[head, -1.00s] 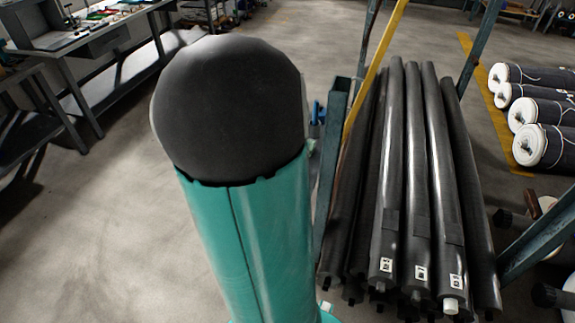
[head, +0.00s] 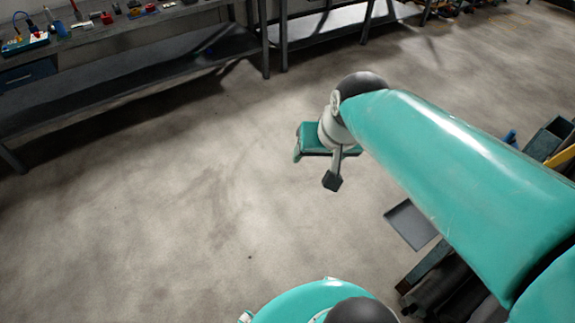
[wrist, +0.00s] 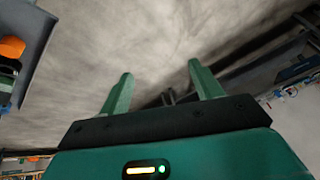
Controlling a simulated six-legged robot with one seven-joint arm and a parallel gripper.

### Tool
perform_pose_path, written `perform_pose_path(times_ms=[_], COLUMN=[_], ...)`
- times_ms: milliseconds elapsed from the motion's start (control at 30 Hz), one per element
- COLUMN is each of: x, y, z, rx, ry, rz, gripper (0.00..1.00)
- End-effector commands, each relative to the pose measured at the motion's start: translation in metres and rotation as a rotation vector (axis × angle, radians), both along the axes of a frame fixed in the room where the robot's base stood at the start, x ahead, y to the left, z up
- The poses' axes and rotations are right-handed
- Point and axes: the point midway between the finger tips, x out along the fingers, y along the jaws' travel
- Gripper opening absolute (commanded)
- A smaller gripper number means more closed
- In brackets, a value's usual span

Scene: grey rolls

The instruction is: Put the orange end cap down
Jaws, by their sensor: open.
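In the head view my gripper (head: 312,146) hangs over bare floor at the end of the teal arm, small and partly hidden by the wrist. An orange thing (wrist: 11,47) shows at the left edge of the wrist view, against a grey panel or tray, away from the fingers. I cannot tell if it is the end cap. No orange cap can be made out in the head view.
A small grey tray or plate (head: 408,226) lies below my arm at the right. Dark rolls (head: 446,290) show partly behind the arm. A long workbench (head: 120,70) with tools runs along the back left. The floor in the middle is clear.

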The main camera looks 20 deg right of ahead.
Motion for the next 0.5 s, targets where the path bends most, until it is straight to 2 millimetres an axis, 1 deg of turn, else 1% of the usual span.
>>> perform_pose_path(times_ms=[33, 100, 200, 300, 500], x=[-0.008, -0.019, -0.031, -0.036, -0.036], y=[0.025, 0.050, 0.071, 0.080, 0.080], z=[0.010, 0.017, 0.022, 0.024, 0.024], rx=[-0.036, -0.083, -0.131, -0.154, -0.155], ry=[-0.027, -0.045, -0.061, -0.067, -0.066], rz=[0.086, 0.176, 0.261, 0.294, 0.297], gripper=[0.65, 0.65, 0.65, 0.65, 0.65])
